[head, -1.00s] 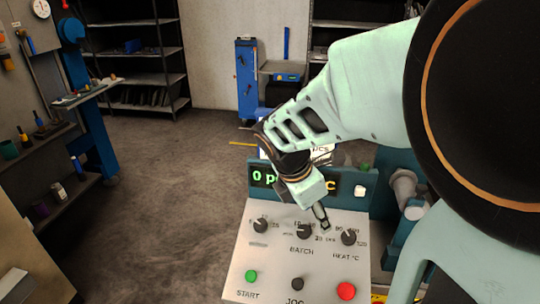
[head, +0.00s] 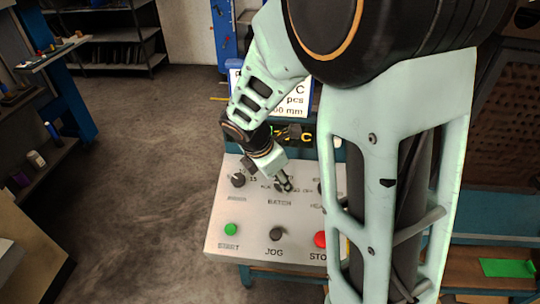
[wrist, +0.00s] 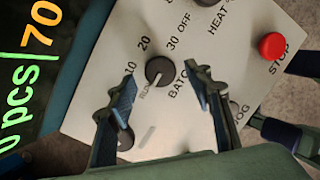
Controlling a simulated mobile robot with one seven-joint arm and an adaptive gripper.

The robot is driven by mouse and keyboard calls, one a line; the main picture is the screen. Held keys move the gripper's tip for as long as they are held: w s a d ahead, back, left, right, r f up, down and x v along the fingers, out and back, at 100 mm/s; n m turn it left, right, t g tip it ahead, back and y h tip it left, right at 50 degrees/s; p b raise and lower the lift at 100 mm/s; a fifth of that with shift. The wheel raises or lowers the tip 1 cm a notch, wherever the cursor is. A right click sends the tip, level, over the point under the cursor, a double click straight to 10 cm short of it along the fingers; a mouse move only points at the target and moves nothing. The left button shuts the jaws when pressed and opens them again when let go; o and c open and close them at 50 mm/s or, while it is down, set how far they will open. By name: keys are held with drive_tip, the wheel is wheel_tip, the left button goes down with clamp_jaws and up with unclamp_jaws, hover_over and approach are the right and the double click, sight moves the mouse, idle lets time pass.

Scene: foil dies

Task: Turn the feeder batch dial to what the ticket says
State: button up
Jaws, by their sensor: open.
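The white ticket (head: 296,103) stands behind the panel; "°C", "pcs" and "00 mm" show, and my arm hides the rest.
A dial (head: 238,180) is left of the batch dial, and the heat dial (wrist: 203,2) is on its other side. Green start (head: 231,230), black jog (head: 277,233) and red stop (wrist: 273,46) buttons line the front. The display (wrist: 28,75) shows "0 pcs" and "70".

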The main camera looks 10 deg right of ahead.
drive_tip(key=shift+x, duration=1.15)
drive_tip(key=c, duration=1.2)
drive_tip(key=shift+o, duration=0.2)
